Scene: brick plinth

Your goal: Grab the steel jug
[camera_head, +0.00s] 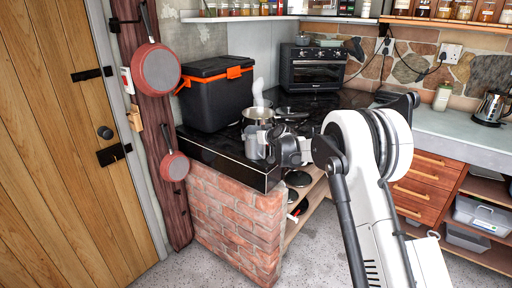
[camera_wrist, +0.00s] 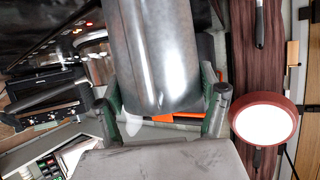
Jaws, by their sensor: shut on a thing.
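The steel jug (camera_head: 254,144) is a plain grey metal cylinder at the front of the black counter top, near its edge. In the wrist view the jug (camera_wrist: 160,50) fills the upper middle, between the two green-and-grey fingers. My gripper (camera_head: 272,148) reaches it from the right in the head view. In the wrist view my gripper (camera_wrist: 165,105) is shut on the jug, one finger on each side. I cannot tell whether the jug's base touches the counter.
A steel pot (camera_head: 258,114) stands close behind the jug. A black box with orange trim (camera_head: 210,100) stands to the left, and a toaster oven (camera_head: 313,70) at the back. Red pans (camera_head: 155,72) hang on the wooden post. The brick plinth (camera_head: 235,225) drops to open floor.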

